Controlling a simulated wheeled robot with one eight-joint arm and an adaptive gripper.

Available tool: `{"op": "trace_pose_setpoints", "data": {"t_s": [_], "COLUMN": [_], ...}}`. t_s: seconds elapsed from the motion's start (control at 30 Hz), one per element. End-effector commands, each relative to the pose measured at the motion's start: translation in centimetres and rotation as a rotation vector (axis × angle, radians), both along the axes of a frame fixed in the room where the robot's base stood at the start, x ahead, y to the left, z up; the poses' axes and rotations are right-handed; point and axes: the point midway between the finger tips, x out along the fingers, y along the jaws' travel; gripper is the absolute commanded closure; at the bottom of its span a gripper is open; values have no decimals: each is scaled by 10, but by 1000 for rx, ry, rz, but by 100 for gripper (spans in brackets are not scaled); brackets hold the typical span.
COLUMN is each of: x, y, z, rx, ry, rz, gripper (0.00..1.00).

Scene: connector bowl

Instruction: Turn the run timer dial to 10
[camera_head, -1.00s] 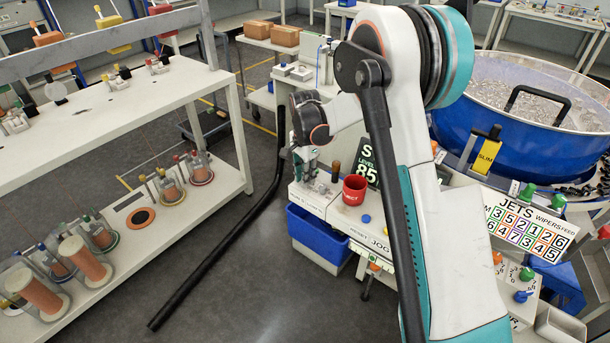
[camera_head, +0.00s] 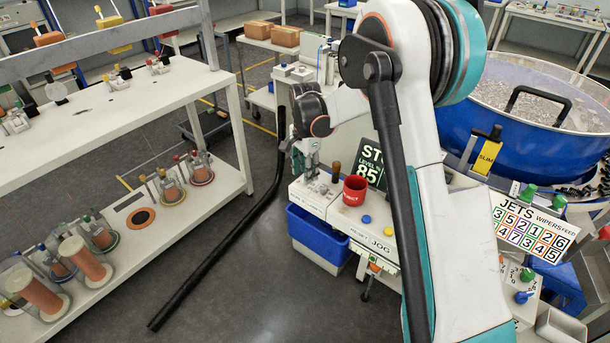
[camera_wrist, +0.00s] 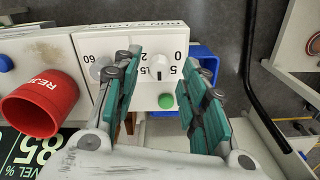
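The dial (camera_wrist: 163,70), a pale round knob with a dark pointer mark, sits on the white panel (camera_wrist: 150,38) in the wrist view. Printed numbers including 0, 5 and what looks like 15 surround it. My gripper (camera_wrist: 167,66) is open, with one teal-padded finger on each side of the dial and visible gaps to it. The left finger partly covers the scale. I cannot tell the exact pointer reading. In the head view my gripper (camera_head: 304,160) is over the left end of the white control box (camera_head: 325,200), and the dial cannot be made out.
A second grey knob (camera_wrist: 100,68) near "60" is left of the dial, and a green button (camera_wrist: 166,101) is close by. A red lettered cup (camera_head: 355,190) stands on the box. A blue bin (camera_head: 318,240) is below. The large blue bowl (camera_head: 530,130) is at right.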

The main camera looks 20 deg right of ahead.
Motion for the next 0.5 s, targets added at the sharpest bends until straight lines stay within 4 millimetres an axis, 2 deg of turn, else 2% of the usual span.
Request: {"op": "trace_pose_setpoints", "data": {"t_s": [0.3,0.5], "x": [0,0], "y": [0,0], "z": [65,90], "rx": [0,0], "ry": [0,0], "rz": [0,0], "gripper": [61,61]}}
